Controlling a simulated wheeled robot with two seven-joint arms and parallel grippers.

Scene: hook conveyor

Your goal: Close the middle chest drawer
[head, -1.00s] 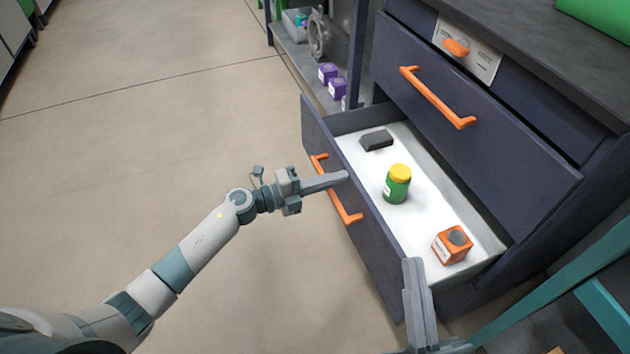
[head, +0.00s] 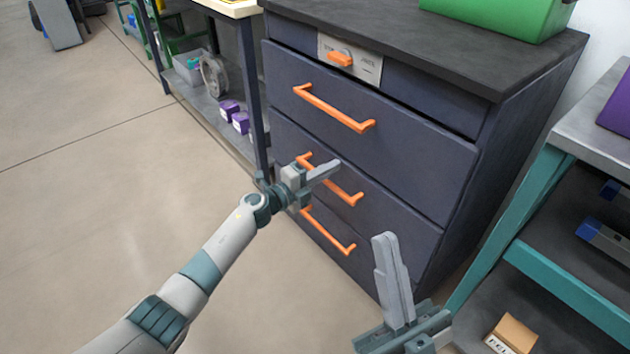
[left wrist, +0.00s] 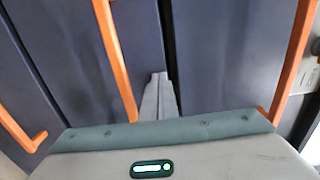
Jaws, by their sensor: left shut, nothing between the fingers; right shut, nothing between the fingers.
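The dark blue chest stands at the centre right of the head view. Its middle drawer (head: 400,204) is flush with the chest front, and its contents are out of sight. The orange middle handle (head: 350,196) is partly hidden behind my left gripper (head: 336,166), which is shut and empty in front of the drawer face. I cannot tell whether it touches the drawer. In the left wrist view the shut left fingers (left wrist: 157,82) point at the blue drawer fronts beside an orange handle (left wrist: 117,60). My right gripper (head: 385,240) is shut and empty in front of the chest's lower right.
The upper drawer (head: 400,130) and the bottom drawer with its handle (head: 330,234) look closed. A green bin (head: 500,15) sits on the chest top. A teal-framed shelf (head: 500,230) stands close on the right.

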